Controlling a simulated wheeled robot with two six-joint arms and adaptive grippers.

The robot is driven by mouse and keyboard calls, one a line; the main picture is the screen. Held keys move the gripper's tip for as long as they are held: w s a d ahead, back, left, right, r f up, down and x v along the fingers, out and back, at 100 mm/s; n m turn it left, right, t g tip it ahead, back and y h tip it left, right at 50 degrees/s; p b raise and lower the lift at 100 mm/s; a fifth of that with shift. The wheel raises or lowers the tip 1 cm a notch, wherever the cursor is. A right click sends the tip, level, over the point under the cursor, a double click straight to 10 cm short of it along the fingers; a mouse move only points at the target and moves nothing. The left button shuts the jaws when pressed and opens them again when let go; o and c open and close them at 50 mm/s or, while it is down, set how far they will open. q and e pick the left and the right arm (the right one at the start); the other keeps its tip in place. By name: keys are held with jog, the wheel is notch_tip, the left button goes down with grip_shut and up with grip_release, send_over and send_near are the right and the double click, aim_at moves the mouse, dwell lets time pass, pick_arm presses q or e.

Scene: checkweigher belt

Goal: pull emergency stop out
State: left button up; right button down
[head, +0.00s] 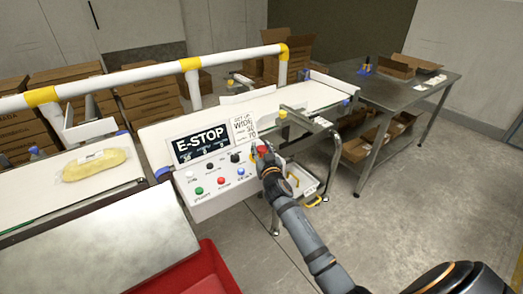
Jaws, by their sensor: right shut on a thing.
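The emergency stop (262,149) is a red button at the right end of the white control panel (208,208). My right gripper (261,155) is at the button, shut on it, and its fingers hide part of it. The panel's screen (201,144) reads "E-STOP". Black, green, red, white and blue controls sit below the screen. My left gripper is not in view.
A white and yellow guard rail (150,72) runs behind the belt. A yellow package (94,165) lies on the left belt. A metal table (405,88) with open cardboard boxes stands at the right. Bare floor lies between it and the panel.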

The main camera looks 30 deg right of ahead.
jog(key=c, duration=1.2)
grip_release()
jog(key=shift+r, duration=0.2)
jog(key=o, duration=0.4)
jog(key=shift+s, duration=0.15)
jog(key=v, duration=1.2)
jog(key=shift+d+f, duration=0.1)
